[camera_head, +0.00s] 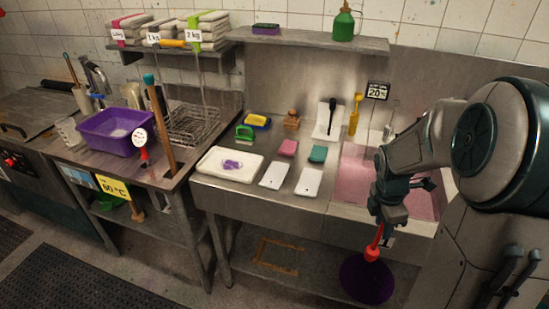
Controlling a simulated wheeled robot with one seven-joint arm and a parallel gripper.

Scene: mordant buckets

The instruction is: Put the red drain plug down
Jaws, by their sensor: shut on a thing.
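The red drain plug (372,253) hangs below my gripper (381,224), in front of the counter's front edge at the right. It has a narrow red upper part and a wider red lower end. My gripper points down and is shut on the upper part of the plug. The fingertips are small in this view, so the exact grip is hard to see. The sink (352,190), with pink in it, lies behind my gripper and is partly hidden by my arm.
A round purple thing (367,280) is low down below the plug. A purple tub (113,139) stands at the left. Bare steel shows between the slabs.

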